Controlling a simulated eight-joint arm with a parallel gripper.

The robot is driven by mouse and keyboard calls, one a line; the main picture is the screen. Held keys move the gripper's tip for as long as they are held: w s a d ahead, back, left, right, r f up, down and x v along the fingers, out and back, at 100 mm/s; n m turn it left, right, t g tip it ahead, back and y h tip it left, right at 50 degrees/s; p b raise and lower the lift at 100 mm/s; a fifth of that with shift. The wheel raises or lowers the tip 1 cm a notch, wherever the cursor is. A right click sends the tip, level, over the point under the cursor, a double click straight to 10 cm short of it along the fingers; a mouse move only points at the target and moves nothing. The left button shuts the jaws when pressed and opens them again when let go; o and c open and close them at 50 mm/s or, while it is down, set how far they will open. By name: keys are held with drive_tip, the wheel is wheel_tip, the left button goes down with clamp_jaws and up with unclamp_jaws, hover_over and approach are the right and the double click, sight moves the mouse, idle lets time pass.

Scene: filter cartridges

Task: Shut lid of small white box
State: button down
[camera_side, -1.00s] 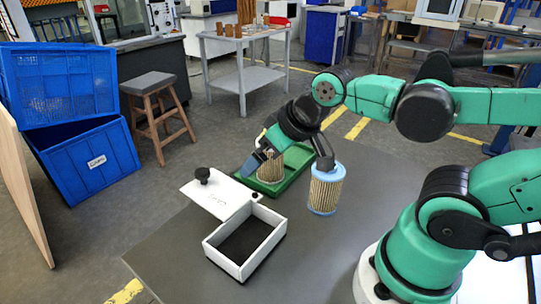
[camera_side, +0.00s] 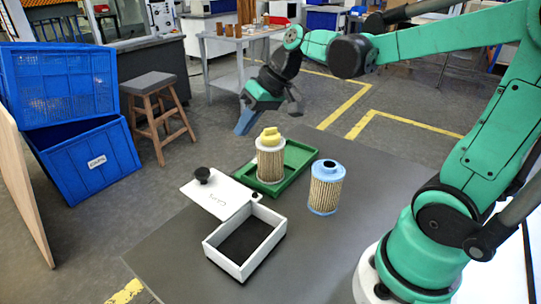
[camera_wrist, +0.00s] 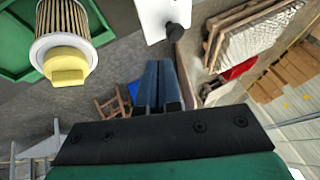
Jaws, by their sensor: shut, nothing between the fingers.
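The small white box (camera_side: 271,236) stands on the grey table with its dark inside showing. Its white lid (camera_side: 220,197) is swung out to the box's back left, joined near a corner by a small black pivot, with a black knob (camera_side: 203,174) on it. The lid (camera_wrist: 158,14) and knob also show at the top of the wrist view. My gripper (camera_side: 245,124) is raised beyond the table's far edge, well above and behind the lid, touching nothing. Its blue fingers (camera_wrist: 150,85) are together and empty in the wrist view.
A yellow-capped filter cartridge (camera_side: 270,160) stands upright in a green tray (camera_side: 300,160) behind the box. A blue-rimmed cartridge (camera_side: 325,190) stands right of the tray. The table (camera_side: 330,255) is clear right of the box. Blue crates (camera_side: 95,165) stand at left.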

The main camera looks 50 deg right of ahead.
drive_tip(key=w, duration=0.1)
approach(219, 177)
drive_tip(key=shift+y, duration=0.3)
drive_tip(key=w+a+f, duration=0.1)
drive_tip(key=w+f, duration=0.1)
drive_tip(key=w, duration=0.1)
drive_tip(key=w+a+f, duration=0.1)
drive_tip(key=f, duration=0.1)
drive_tip(key=shift+w+a, duration=0.15)
drive_tip(key=shift+a, duration=0.2)
drive_tip(key=shift+a, duration=0.15)
